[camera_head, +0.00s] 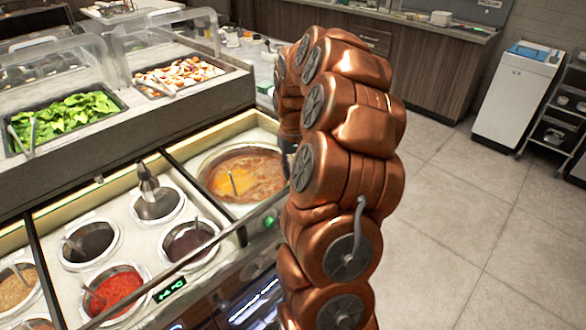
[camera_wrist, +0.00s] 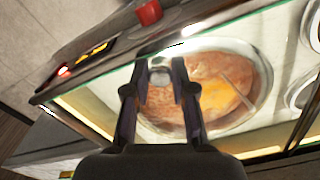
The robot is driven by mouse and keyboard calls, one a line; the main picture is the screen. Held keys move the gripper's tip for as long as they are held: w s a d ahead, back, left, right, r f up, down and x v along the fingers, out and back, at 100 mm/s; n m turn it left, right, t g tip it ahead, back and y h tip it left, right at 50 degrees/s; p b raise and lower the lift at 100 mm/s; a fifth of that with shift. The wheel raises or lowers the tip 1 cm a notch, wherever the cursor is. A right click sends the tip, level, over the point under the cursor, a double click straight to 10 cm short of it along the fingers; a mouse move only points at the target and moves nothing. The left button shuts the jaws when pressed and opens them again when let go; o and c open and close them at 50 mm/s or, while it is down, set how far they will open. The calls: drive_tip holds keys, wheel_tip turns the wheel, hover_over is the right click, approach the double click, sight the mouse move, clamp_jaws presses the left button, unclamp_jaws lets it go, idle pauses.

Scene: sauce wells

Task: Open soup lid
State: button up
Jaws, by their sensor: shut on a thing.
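The soup well (camera_head: 243,174) holds orange-brown soup with a ladle in it, right of the sauce wells. It also shows in the wrist view (camera_wrist: 222,90). A clear glass lid (camera_wrist: 100,95) with a dark front edge appears to lie over the well; how far it is raised is hard to tell. In the wrist view my gripper (camera_wrist: 159,75) is over the front side of the well, its two dark fingers either side of a small pale handle-like piece (camera_wrist: 160,73), which it grips. In the head view my copper arm hides most of the gripper.
Several sauce wells (camera_head: 116,288) with ladles are to the left of the soup. Salad trays (camera_head: 66,124) under clear covers stand behind them. A red knob (camera_wrist: 148,12) is on the counter front. Open floor (camera_head: 470,225) lies at the right.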

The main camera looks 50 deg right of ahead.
clamp_jaws()
drive_tip(key=shift+w, duration=0.1)
